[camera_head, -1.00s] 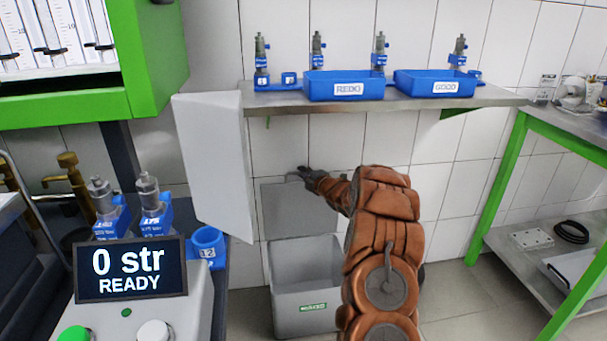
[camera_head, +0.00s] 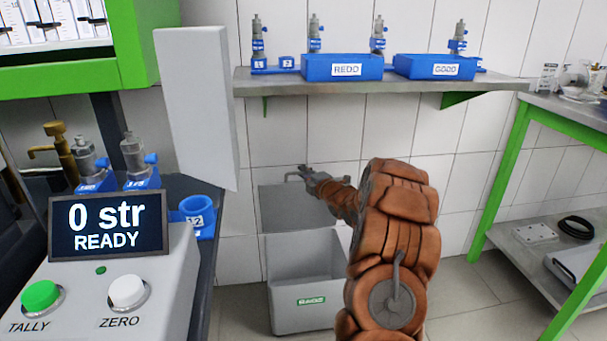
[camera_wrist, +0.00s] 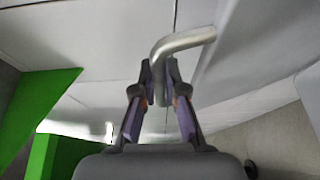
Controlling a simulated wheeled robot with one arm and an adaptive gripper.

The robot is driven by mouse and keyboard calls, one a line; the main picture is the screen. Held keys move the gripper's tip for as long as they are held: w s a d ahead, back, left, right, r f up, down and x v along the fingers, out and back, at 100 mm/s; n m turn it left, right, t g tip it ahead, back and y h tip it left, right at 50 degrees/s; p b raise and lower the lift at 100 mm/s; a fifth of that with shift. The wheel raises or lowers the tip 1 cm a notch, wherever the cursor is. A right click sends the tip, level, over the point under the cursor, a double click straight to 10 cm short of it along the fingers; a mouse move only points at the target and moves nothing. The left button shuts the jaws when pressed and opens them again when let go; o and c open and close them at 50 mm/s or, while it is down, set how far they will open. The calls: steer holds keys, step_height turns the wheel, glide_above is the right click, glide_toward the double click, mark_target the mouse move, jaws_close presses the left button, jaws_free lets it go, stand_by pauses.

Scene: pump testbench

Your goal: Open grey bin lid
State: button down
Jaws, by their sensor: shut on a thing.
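The grey bin (camera_head: 305,312) stands on the floor against the tiled wall, with a green label on its front. Its grey lid (camera_head: 290,212) is raised at the back of the bin, and the bin's mouth shows open below it. My gripper (camera_head: 303,173) is at the lid's upper edge. In the wrist view, my gripper (camera_wrist: 160,82) is shut on the lid's bent metal handle (camera_wrist: 186,42). My brown arm hides the right part of the lid and bin.
A metal shelf (camera_head: 400,92) with blue REDO (camera_head: 342,68) and GOOD (camera_head: 435,66) trays is above. A white panel (camera_head: 197,110) hangs at left of the bin. A green-framed table (camera_head: 500,180) is at right. A control box (camera_head: 120,290) is in the left foreground.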

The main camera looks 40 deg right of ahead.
steer(key=c, duration=1.2)
jaws_free()
steer(key=s+a, duration=0.1)
steer(key=s, duration=1.1)
steer(key=shift+r, duration=0.2)
